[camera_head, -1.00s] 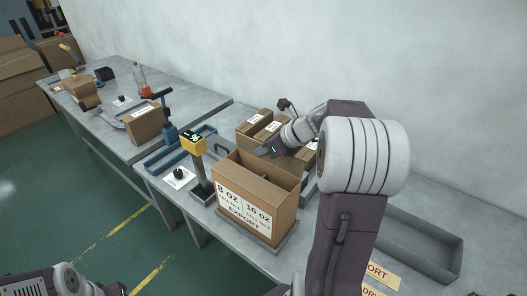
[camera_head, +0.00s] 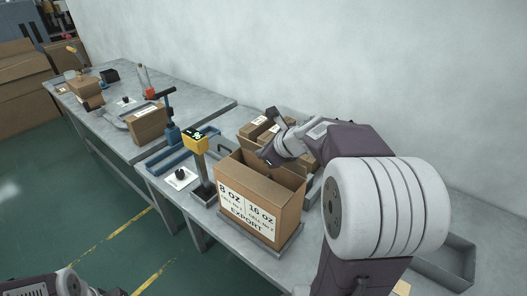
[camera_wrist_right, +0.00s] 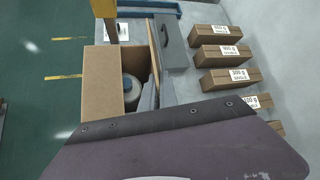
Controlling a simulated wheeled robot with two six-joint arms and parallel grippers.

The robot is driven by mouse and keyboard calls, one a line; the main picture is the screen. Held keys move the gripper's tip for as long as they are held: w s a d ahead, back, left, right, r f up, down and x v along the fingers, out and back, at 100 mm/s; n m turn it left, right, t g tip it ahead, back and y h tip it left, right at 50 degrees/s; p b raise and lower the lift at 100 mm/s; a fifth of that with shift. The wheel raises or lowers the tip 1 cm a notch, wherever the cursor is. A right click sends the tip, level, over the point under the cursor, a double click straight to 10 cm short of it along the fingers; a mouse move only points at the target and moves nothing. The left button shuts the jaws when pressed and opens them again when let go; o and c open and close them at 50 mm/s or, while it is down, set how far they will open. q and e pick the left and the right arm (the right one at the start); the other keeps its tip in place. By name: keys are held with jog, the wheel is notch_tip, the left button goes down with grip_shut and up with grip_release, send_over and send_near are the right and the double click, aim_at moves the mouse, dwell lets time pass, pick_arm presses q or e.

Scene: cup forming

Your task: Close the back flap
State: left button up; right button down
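The open-topped brown carton (camera_head: 258,210) stands on a grey plate on the bench, its labelled "8 OZ / 16 OZ EXPORT" side facing front. In the right wrist view a brown panel (camera_wrist_right: 100,80) covers the left part of its top. Beside it, the opening shows pale round contents (camera_wrist_right: 132,90). The back flap (camera_wrist_right: 154,66) stands up, seen nearly edge-on, on the wall side. My right gripper (camera_head: 267,153) is over the carton's rear part, near this flap; contact and finger gap are unclear. My left arm shows at the lower left, its fingers not clearly visible.
A yellow-headed display post (camera_head: 195,142) stands close left of the carton. Several small labelled boxes (camera_wrist_right: 222,54) lie behind it, with a grey handled block (camera_wrist_right: 172,47) between. A grey tray (camera_head: 445,262) is at right, partly hidden by my arm.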

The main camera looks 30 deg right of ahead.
jog(key=c, duration=1.6)
grip_release()
jog(key=shift+c, duration=0.2)
jog(key=shift+s+r, duration=0.2)
jog(key=shift+r, duration=0.1)
jog(key=p+v, duration=0.2)
jog(key=v, duration=0.6)
jog(key=shift+s, duration=0.2)
